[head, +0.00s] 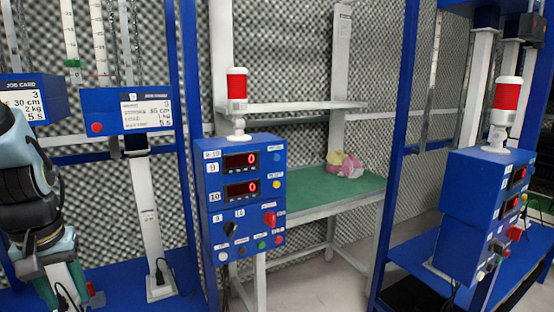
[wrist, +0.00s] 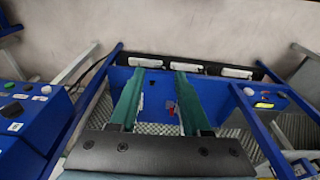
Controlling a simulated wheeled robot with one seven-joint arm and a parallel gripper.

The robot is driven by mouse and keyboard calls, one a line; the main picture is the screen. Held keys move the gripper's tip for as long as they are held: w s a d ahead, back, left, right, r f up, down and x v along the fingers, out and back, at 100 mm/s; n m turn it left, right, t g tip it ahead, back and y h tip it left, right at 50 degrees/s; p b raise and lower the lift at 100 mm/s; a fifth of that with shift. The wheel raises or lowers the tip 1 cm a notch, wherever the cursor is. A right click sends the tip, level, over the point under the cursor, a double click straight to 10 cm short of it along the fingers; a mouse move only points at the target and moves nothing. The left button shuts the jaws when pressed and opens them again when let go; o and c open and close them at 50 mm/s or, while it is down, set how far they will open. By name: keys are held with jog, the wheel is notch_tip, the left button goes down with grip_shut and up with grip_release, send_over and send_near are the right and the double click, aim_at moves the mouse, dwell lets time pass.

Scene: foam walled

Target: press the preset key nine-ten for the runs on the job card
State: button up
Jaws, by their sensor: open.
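A blue control box (head: 243,212) stands in the middle of the head view, marked 9-10 at its top left. Its two displays (head: 241,161), beside labels 9 and 10, each read 0. Blue and yellow buttons, a black knob, a red knob and a row of small buttons are on its face. The small labels are unreadable, so I cannot tell which is the preset key. A job card (head: 148,110) at left shows 3, what looks like 85 cm, 1 kg and 5 s. My gripper (wrist: 157,82) is open and empty in the wrist view, fingers apart.
Another job card (head: 22,103) at far left reads 3, 30 cm, 2 kg, 5 s. A second blue control box (head: 470,232) stands at right. Behind is a green-topped bench (head: 310,190) with a pink-and-yellow object. Blue frame posts (head: 188,120) stand between bays.

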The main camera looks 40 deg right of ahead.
jog(key=shift+c, duration=0.3)
grip_shut()
dwell(1.4)
